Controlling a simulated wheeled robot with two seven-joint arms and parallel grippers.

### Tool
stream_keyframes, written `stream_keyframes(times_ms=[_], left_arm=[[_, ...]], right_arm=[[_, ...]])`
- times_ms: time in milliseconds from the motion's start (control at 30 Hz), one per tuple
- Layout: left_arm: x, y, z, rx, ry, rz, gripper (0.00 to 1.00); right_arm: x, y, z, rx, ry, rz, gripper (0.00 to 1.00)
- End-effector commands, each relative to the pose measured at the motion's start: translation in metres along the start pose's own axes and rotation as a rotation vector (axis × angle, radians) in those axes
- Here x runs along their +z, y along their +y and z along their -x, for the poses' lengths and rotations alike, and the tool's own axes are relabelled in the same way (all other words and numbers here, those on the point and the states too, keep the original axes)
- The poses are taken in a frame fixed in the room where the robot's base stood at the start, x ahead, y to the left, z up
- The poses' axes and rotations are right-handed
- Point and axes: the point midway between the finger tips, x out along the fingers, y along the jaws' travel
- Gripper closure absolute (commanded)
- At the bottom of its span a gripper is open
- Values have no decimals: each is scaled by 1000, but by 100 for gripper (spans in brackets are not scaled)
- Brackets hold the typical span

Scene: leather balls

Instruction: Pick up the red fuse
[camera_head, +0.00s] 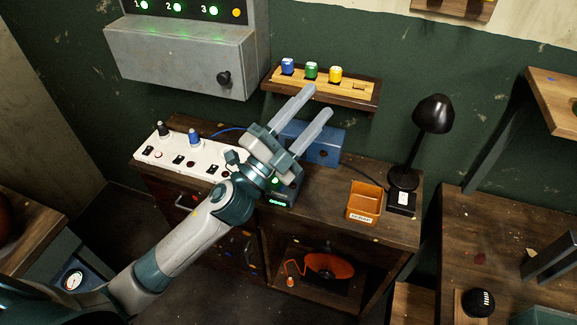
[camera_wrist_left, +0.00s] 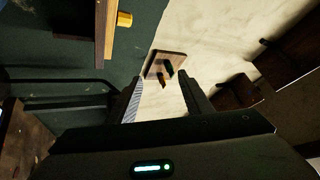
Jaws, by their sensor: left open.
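I see no fuse that is clearly red. On the wall shelf (camera_head: 318,97) stand a blue fuse (camera_head: 288,66), a green fuse (camera_head: 311,71) and a yellow fuse (camera_head: 335,74), with a bare stretch of holder to their right. My left gripper (camera_head: 318,101) is open and empty, its fingers pointing up toward the shelf's front edge. The left wrist view shows its two spread fingers (camera_wrist_left: 162,78) with nothing between them. A yellow piece (camera_wrist_left: 124,19) on the shelf edge shows there at upper left. My right gripper is not in view.
A white panel (camera_head: 146,144) with black and blue pieces lies on the workbench at left. A grey wall box (camera_head: 175,55) hangs above it. A blue box (camera_head: 325,148), an orange bin (camera_head: 364,203) and a black lamp (camera_head: 432,113) stand on the bench.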

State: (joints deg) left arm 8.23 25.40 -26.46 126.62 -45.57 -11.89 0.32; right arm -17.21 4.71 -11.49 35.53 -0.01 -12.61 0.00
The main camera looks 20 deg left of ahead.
Motion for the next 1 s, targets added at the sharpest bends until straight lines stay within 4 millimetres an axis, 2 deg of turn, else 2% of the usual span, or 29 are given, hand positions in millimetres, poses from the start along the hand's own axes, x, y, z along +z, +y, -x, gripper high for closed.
stream_keyframes(times_ms=[33,100,200,300,400,467,533,667,800,900,1000], left_arm=[[-22,-8,-14,-7,123,-93,54],[-51,-9,-24,-2,291,-220,54],[-85,0,-27,30,523,-405,54],[-103,18,-22,94,740,-597,54],[-101,42,-10,195,938,-788,54],[-89,56,-2,273,1045,-902,54],[-66,69,9,383,1158,-1032,54],[-2,78,27,633,1319,-1254,54],[73,62,44,918,1409,-1425,54],[114,44,54,1086,1430,-1494,54],[140,28,60,1199,1435,-1532,54]], right_arm=[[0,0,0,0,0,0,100],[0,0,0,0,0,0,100],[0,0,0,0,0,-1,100],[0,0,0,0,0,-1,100],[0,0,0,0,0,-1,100],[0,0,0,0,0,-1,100],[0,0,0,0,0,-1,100],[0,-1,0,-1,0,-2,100],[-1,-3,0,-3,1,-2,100],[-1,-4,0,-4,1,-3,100],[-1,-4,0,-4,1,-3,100]])
